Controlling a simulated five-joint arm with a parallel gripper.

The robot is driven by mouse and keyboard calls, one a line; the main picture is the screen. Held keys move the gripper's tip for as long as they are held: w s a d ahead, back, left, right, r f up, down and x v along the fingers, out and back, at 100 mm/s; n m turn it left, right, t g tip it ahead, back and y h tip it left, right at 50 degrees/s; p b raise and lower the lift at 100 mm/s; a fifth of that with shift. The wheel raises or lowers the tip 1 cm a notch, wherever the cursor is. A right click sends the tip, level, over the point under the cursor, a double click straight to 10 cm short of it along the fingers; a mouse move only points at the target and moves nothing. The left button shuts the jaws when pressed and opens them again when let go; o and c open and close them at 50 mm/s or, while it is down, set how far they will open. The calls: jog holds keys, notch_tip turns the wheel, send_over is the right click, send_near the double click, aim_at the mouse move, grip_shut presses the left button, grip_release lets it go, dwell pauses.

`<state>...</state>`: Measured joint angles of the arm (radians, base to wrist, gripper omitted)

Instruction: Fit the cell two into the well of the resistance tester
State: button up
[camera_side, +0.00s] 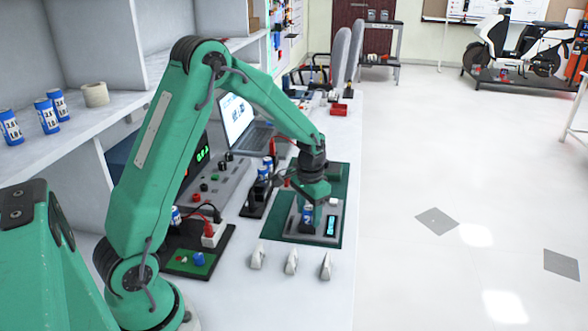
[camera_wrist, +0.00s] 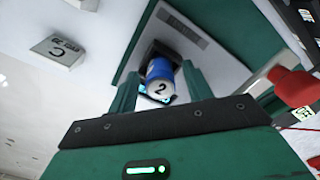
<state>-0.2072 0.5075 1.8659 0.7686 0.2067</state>
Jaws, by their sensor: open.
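Cell two (camera_wrist: 160,75) is a blue cell with a white end marked 2. In the wrist view it sits at the dark well (camera_wrist: 152,50) of the grey resistance tester (camera_wrist: 205,55), between my gripper's green fingers. My gripper (camera_wrist: 163,92) is open around the cell. In the side view my gripper (camera_side: 316,207) is low over the tester (camera_side: 298,228), and the blue cell (camera_side: 307,213) shows beside the lit display (camera_side: 331,224). How deep the cell sits is hidden.
The tester rests on a green mat (camera_side: 285,238). Several white label blocks (camera_side: 291,262) stand in front. A black holder with cells (camera_side: 258,196) and a grey power unit (camera_side: 222,185) are to the left. A red connector (camera_wrist: 300,88) is close on the right in the wrist view.

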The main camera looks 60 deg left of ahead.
aim_at(309, 208)
jog(key=shift+r, duration=0.1)
notch_tip(309, 208, up, 12)
dwell(0.6)
jog(key=shift+r, duration=0.15)
dwell(0.5)
jog(key=s+d+r+t, duration=0.2)
jog(key=s+d, duration=0.1)
jog(key=s, duration=0.4)
jog(key=s+d+r+t, duration=0.1)
jog(key=s+d+r, duration=0.2)
jog(key=s, duration=0.4)
jog(key=s+d+r+t, duration=0.2)
jog(key=s+d, duration=0.1)
jog(key=s, duration=0.4)
jog(key=shift+s+r+t, duration=0.2)
jog(key=shift+r+t, duration=0.1)
jog(key=shift+d, duration=0.1)
